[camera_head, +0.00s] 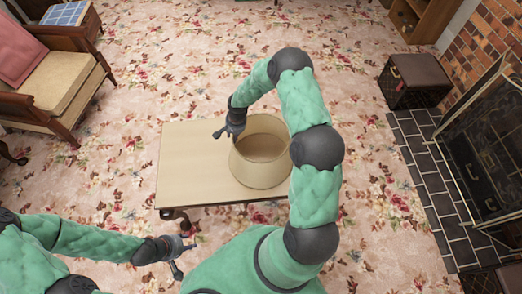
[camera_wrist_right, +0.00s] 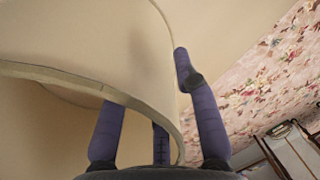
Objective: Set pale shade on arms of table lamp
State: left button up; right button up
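The pale beige shade (camera_head: 256,174), a wide open-ended drum, is at the right side of the low table (camera_head: 190,165). It fills much of the right wrist view (camera_wrist_right: 80,40). No lamp base or arms can be made out. My right gripper (camera_head: 224,134) is at the shade's left side, fingers spread. My left gripper (camera_head: 184,258) is open and empty, in front of the table and low at the left.
My right arm arches over the table's right side and hides part of the shade's surroundings. The left half of the tabletop is bare. An armchair (camera_head: 55,80) stands at far left; a dark box (camera_head: 415,80) and the fireplace screen (camera_head: 485,150) are at right.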

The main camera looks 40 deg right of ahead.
grip_shut()
jog(key=shift+r, duration=0.15)
